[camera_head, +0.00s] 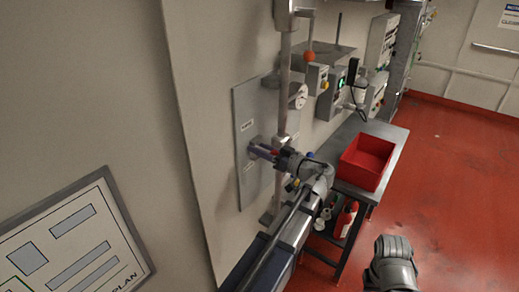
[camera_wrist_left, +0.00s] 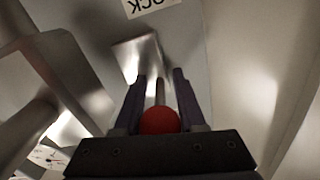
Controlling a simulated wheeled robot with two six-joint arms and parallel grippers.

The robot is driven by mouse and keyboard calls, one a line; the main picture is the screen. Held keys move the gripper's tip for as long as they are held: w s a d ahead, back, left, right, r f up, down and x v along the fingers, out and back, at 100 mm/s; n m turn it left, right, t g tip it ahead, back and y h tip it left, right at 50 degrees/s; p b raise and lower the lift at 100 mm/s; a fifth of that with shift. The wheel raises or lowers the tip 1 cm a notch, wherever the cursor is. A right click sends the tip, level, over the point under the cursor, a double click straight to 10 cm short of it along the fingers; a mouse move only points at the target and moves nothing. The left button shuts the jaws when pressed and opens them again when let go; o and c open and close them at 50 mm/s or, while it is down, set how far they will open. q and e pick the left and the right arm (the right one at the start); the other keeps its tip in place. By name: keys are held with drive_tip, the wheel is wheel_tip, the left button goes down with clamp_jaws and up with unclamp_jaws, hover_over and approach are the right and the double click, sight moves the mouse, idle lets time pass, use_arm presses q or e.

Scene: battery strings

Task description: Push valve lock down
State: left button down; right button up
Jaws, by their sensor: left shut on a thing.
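The valve lock is a short metal lever with a red ball knob (camera_wrist_left: 158,121) in the left wrist view. It comes off a bright metal bracket on a grey wall plate (camera_head: 246,108). A label ending in "OCK" (camera_wrist_left: 150,5) shows upside down above it. My left gripper (camera_wrist_left: 160,78) is shut on the lever, with its dark fingers on either side of the rod and the ball between them near the palm. In the head view my left gripper (camera_head: 256,149) is at the plate, left of the vertical pipe, and mostly hides the lever.
A vertical pipe (camera_head: 285,80) stands close beside the plate, with a round gauge (camera_head: 299,97) and an orange ball-ended lever (camera_head: 309,56) nearby. A red bin (camera_head: 366,162) sits on a metal bench at right. The red floor (camera_head: 450,170) beyond is clear.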

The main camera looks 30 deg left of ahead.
use_arm(q)
drive_tip(key=c, duration=0.6)
unclamp_jaws()
drive_tip(key=shift+f, duration=0.15)
drive_tip(key=shift+d, duration=0.1)
drive_tip(key=d, duration=0.7)
drive_tip(key=shift+s+d, duration=0.35)
drive_tip(key=s+d+f+m+h+b, duration=0.1)
drive_tip(key=s+d+f+m+h, duration=0.4)
drive_tip(key=f, duration=0.4)
drive_tip(key=s+d+f+m+h+b, duration=0.1)
drive_tip(key=s+d+f+m+h, duration=0.2)
drive_tip(key=d+f+m+h, duration=0.35)
drive_tip(key=s+d+f+m+g+h, duration=0.1)
drive_tip(key=s+d+f+m+h, duration=0.1)
drive_tip(key=d, duration=0.5)
drive_tip(key=s+d+f+m+h+b, duration=0.1)
drive_tip(key=s+d+f+m+h, duration=0.2)
drive_tip(key=s+d+f+m, duration=0.2)
wheel_tip(320, 180, down, 2)
drive_tip(key=s+d, duration=0.1)
drive_tip(key=d, duration=0.1)
drive_tip(key=shift+d+f+g, duration=0.2)
drive_tip(key=shift+d+g, duration=0.1)
drive_tip(key=shift+g, duration=0.1)
